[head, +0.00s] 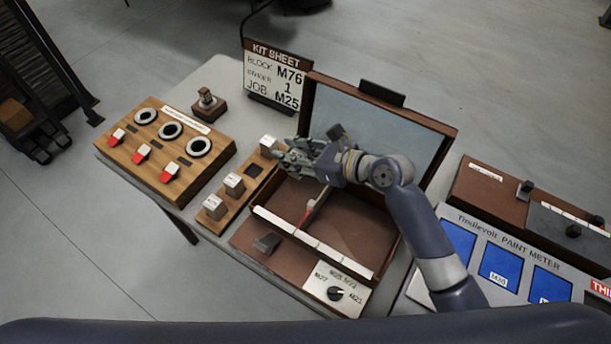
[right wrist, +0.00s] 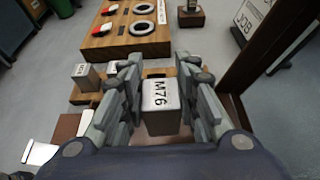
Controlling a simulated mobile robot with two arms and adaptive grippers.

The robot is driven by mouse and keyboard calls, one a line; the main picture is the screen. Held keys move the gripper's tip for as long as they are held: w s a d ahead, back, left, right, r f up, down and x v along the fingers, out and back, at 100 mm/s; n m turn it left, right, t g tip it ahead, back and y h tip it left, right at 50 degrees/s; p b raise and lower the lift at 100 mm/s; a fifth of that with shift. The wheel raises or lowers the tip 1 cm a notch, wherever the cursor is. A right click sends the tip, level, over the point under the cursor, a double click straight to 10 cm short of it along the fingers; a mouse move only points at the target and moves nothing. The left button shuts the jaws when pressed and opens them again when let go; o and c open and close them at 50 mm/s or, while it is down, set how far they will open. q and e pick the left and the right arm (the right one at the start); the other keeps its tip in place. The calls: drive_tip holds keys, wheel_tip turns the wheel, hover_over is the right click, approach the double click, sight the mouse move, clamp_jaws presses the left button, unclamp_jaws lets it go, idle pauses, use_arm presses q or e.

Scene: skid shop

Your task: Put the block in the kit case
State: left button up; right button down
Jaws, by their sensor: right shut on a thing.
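My right gripper (head: 283,157) reaches in over the open kit case from the right. In the right wrist view its fingers (right wrist: 168,95) are shut on a pale block marked M76 (right wrist: 160,104). The same block (head: 268,143) shows at the fingertips in the head view, at the far end of the wooden block rack (head: 251,171); I cannot tell whether it still touches the rack. Two other blocks (head: 234,184) (head: 214,207) sit on the rack. The kit case (head: 350,232) is open, with a divider across its brown inside and its lid (head: 420,130) raised behind. My left gripper is out of view.
A kit sheet (head: 273,77) reads block M76, divider 1, job M25. A wooden board with rings and red switches (head: 168,144) stands left of the rack. A dial plate (head: 338,290) is at the case's front. A paint meter (head: 500,262) stands to the right.

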sight(280, 169)
wheel_tip(280, 169, down, 3)
drive_tip(key=shift+d+r, duration=0.1)
drive_tip(key=shift+r, duration=0.1)
drive_tip(key=shift+s+d+f, duration=0.1)
drive_tip(key=shift+d+f, duration=0.05)
drive_tip(key=shift+f, duration=0.05)
wheel_tip(280, 169, down, 3)
drive_tip(key=shift+f+b, duration=0.15)
drive_tip(key=shift+b, duration=0.2)
drive_tip(key=shift+f, duration=0.45)
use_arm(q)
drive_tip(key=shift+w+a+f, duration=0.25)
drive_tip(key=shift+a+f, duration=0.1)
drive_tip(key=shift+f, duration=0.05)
use_arm(e)
drive_tip(key=shift+f, duration=0.2)
